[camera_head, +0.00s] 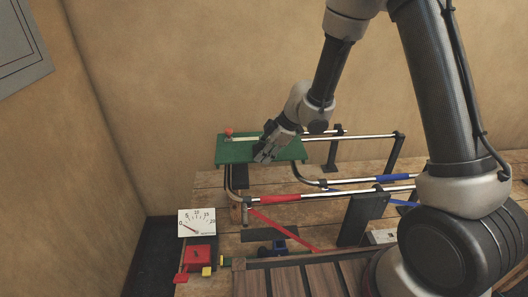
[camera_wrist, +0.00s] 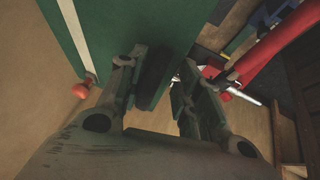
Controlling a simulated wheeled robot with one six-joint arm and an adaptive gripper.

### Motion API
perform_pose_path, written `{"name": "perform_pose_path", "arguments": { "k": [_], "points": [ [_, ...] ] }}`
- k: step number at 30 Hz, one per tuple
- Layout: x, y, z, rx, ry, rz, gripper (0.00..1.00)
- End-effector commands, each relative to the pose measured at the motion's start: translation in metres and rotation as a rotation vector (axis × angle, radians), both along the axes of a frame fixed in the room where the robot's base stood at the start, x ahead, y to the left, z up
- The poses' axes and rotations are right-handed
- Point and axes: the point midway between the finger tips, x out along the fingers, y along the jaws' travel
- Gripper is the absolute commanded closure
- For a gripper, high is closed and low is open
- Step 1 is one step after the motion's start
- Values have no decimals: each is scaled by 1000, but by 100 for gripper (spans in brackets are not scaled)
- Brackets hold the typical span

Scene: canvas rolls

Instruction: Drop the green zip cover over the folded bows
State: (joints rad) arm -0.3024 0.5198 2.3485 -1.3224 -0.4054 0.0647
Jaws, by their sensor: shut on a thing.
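The green zip cover (camera_head: 232,151) is a flat green panel with a pale strip and a red knob (camera_head: 229,132) at its left end. My gripper (camera_head: 265,154) is at its front edge, shut on a dark tab of the cover, as the wrist view shows the cover (camera_wrist: 185,22) and the tab (camera_wrist: 153,78) between the fingers (camera_wrist: 155,85). The bows are metal tubes with a red sleeve (camera_head: 280,198) and a blue sleeve (camera_head: 393,178). The cover is above or behind their left end; the exact gap is unclear. The red sleeve also shows in the wrist view (camera_wrist: 275,47).
A dial gauge (camera_head: 197,222) and a red box (camera_head: 200,254) stand at the left of the wooden bench. Dark upright plates (camera_head: 361,218) and a black post (camera_head: 397,152) stand around the tubes. A brown wall is close behind.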

Motion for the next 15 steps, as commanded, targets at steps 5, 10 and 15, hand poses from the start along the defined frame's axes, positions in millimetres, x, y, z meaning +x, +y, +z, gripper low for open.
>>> {"name": "perform_pose_path", "arguments": {
  "k": [5, 10, 15],
  "points": [
    [0, 0, 0, 0, 0, 1, 100],
    [0, 0, -4, 1, 0, 0, 100],
    [0, 0, -8, 1, 0, 0, 100]
  ]
}}
